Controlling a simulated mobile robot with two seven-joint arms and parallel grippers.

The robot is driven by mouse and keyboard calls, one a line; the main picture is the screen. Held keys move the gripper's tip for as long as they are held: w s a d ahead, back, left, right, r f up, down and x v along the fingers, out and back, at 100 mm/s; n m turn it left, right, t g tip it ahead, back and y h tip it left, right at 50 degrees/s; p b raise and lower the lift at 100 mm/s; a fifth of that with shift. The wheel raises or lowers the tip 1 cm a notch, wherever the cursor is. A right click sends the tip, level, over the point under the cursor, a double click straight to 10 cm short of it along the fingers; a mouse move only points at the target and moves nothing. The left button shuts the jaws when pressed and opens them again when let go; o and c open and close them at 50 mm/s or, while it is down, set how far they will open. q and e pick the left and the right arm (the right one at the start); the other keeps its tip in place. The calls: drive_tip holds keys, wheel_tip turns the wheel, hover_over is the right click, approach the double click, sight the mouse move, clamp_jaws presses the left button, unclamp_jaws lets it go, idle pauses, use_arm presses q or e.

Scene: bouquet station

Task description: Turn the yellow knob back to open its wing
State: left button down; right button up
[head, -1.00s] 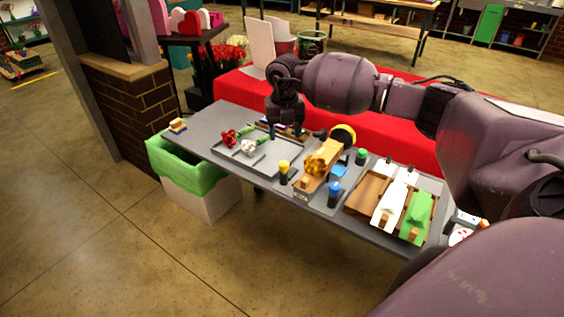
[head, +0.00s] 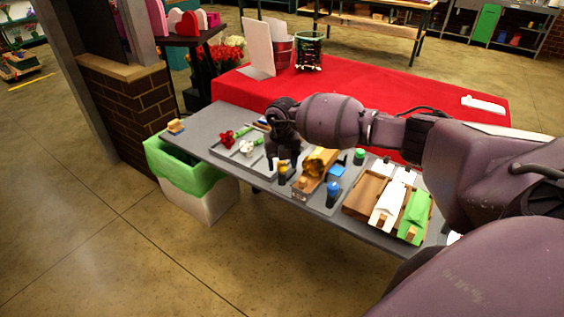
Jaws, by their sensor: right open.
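The yellow knob (head: 283,169) stands on a dark post at the left of the wooden holder (head: 303,191) on the grey table. My right gripper (head: 282,164) points down over the yellow knob, its open fingers beside the top of the post. I cannot tell whether they touch it. The holder has a golden-yellow piece (head: 316,164) in it. A green knob (head: 359,154) stands at its far right and a blue knob (head: 333,188) at its near right. A wing belonging to the yellow knob cannot be made out at this size. My left gripper is out of view.
A grey tray (head: 228,157) with red and white flowers lies left of the gripper. A wooden tray (head: 365,196) with white and green pieces lies to the right. A green-lined bin (head: 185,172) stands at the table's left. A red-covered table (head: 250,97) is behind.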

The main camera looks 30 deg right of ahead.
drive_tip(key=c, duration=0.9)
